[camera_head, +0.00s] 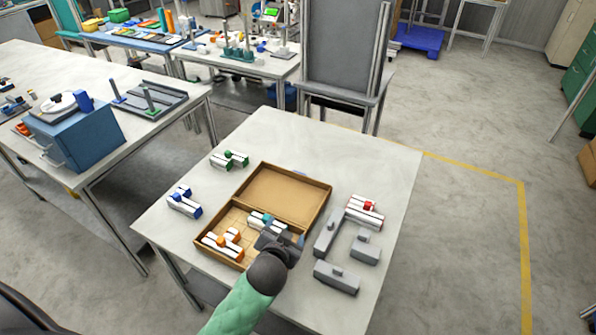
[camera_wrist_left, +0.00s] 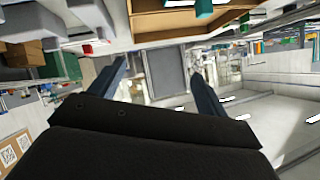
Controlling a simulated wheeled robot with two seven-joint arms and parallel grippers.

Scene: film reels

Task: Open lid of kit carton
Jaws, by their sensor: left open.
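The brown kit carton (camera_head: 316,208) stands on the pale table, also seen at the top of the left wrist view (camera_wrist_left: 170,22). Its lid (camera_head: 284,192) is open, folded back on the far side with its bare inner face up. The near half is a divided tray holding an orange-and-white part (camera_head: 222,243) and a teal-and-white part (camera_head: 262,221). My left gripper (camera_head: 282,238) is over the carton's near right corner, its fingers apart and nothing between them in the left wrist view (camera_wrist_left: 160,82). It hides that corner; I cannot tell whether it touches. My right gripper is not in view.
Several grey blocks (camera_head: 336,277) and a red-and-white part (camera_head: 365,211) lie right of the carton. Blue-and-white (camera_head: 184,202) and green-and-white (camera_head: 229,160) parts lie left. The table (camera_head: 384,165) is clear at the far right. A grey chair-like stand (camera_head: 345,55) is behind.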

